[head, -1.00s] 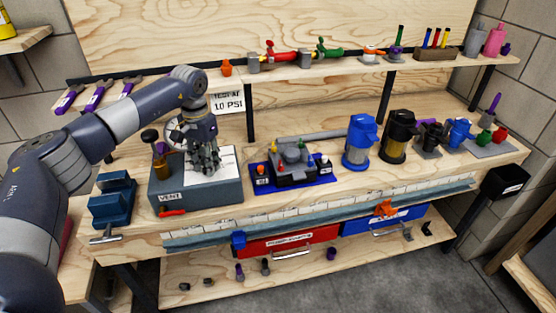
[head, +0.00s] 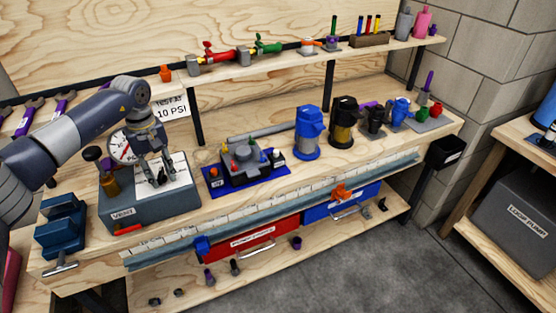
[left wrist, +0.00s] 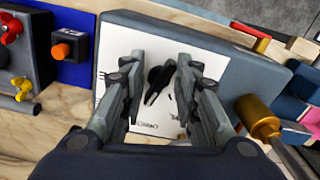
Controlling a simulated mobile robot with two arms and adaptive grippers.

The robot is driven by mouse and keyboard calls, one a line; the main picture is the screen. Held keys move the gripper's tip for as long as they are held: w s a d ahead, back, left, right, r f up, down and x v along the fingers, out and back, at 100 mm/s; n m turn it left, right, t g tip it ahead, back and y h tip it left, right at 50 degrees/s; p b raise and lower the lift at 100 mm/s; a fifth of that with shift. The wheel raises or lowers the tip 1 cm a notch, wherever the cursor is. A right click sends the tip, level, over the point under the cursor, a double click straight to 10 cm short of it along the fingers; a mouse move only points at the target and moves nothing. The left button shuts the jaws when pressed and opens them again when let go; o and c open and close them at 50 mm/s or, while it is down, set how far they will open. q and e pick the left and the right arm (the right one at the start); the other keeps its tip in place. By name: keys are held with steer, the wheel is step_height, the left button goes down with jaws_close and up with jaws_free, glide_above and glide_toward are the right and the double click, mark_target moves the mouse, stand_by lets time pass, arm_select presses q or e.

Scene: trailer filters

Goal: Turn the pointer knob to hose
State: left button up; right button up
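The pointer knob (left wrist: 157,84) is a small black piece on the white label plate (left wrist: 120,55) of a grey box. In the left wrist view it lies between the two fingers of my left gripper (left wrist: 160,72). A gap shows on both sides, so the gripper is open and not closed on it. In the head view my left gripper (head: 158,178) points down over the plate on the grey box marked VENT (head: 165,209) and hides most of the knob. The plate's lettering is too small and partly covered to read which mark the knob points at. My right gripper is not in view.
A round gauge (head: 122,147) and a brass-bodied plunger (head: 109,184) stand at the box's back left. A red lever (head: 128,229) is on its front. A blue vise (head: 62,230) is to the left, a blue-based fixture (head: 245,165) to the right.

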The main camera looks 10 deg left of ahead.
arm_select(q)
steer(key=n, duration=0.4)
steer(key=shift+w+d+p, duration=0.15)
steer(key=shift+w+p, duration=0.05)
steer(key=shift+p, duration=0.2)
steer(key=n, duration=0.3)
steer(key=shift+w+r+n+p, duration=0.1)
steer(key=shift+w+n+p, duration=0.05)
steer(key=shift+n+p, duration=0.2)
steer(key=n, duration=0.1)
steer(key=n+p, duration=0.1)
steer(key=n, duration=0.3)
steer(key=shift+w+p, duration=0.25)
steer(key=shift+p, duration=0.05)
steer(key=shift+w+r+n, duration=0.1)
steer(key=shift+r+n, duration=0.05)
steer(key=shift+n, duration=0.4)
step_height(320, 180, up, 10)
steer(key=b, duration=0.2)
steer(key=d+f+h, duration=0.1)
steer(key=d+h, duration=0.2)
steer(key=d, duration=0.7)
steer(key=d+f+t+h, duration=0.1)
steer(key=d+h, duration=0.3)
steer(key=d, duration=0.6)
steer(key=d+f+t+h, duration=0.1)
steer(key=d+f+h, duration=0.2)
steer(key=d, duration=0.8)
steer(key=shift+w+f, duration=0.2)
steer(key=shift+t, duration=0.3)
